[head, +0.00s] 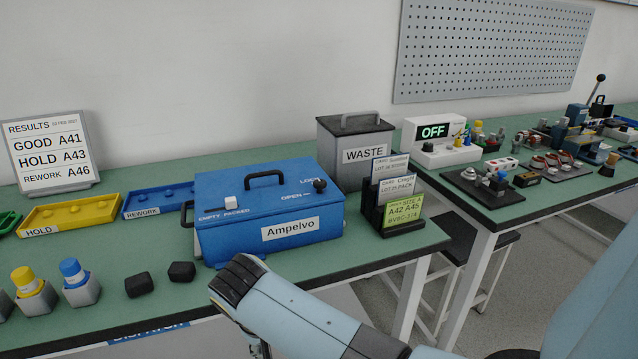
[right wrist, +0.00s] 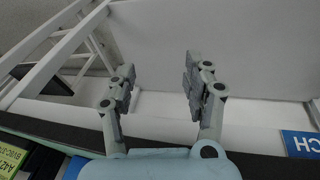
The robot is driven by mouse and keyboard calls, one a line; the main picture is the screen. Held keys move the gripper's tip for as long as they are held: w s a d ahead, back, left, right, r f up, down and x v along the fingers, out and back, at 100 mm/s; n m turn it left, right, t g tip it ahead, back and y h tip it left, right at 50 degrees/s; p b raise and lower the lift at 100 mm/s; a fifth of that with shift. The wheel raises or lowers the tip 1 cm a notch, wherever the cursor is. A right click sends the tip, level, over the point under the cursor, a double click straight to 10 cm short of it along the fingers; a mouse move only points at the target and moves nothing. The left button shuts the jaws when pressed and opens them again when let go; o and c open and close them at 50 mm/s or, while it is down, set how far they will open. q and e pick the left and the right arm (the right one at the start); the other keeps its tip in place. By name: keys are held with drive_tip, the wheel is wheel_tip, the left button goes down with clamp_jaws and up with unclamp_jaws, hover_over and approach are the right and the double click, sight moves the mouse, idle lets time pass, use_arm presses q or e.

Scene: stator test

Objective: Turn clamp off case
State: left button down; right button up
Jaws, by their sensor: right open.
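The blue case (head: 262,245) marked Ampelvo stands shut on the green bench, with a black handle (head: 264,174) on its lid. The clamp (head: 320,185) is a small black knob at the lid's right end, beside the words LOCK and OPEN. Which word it points to is too small to tell. My right arm crosses in front of the case in the head view; its gripper does not show clearly there. In the right wrist view my right gripper (right wrist: 158,85) is open and empty, its fingers wide apart, near the bench's front edge. My left gripper is not in view.
A card rack (head: 392,215) and the grey WASTE bin (head: 355,150) stand close right of the case. Yellow (head: 72,214) and blue (head: 150,200) trays lie left. Two black blocks (head: 139,284) and capped bottles (head: 78,283) sit at the front left.

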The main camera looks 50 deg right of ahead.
drive_tip(key=s+f+n+b, duration=0.1)
drive_tip(key=s+f+n, duration=0.1)
drive_tip(key=s+f, duration=0.2)
drive_tip(key=s+f+n+y, duration=0.1)
drive_tip(key=s+f, duration=0.4)
drive_tip(key=f, duration=0.6)
drive_tip(key=shift+a+f+n+b, duration=0.2)
drive_tip(key=shift+f+n+b, duration=0.05)
drive_tip(key=shift+n+b, duration=0.15)
drive_tip(key=shift+s, duration=0.1)
drive_tip(key=s+d+f+n+b, duration=0.1)
drive_tip(key=s+f, duration=0.4)
drive_tip(key=s, duration=0.3)
drive_tip(key=s+d+f+n+y+b, duration=0.1)
drive_tip(key=s+f, duration=0.4)
drive_tip(key=s, duration=0.4)
drive_tip(key=s+d+f+n+b, duration=0.1)
drive_tip(key=s+f, duration=0.4)
drive_tip(key=s, duration=0.4)
drive_tip(key=shift+s+n+y, duration=0.2)
drive_tip(key=shift+n+y, duration=0.1)
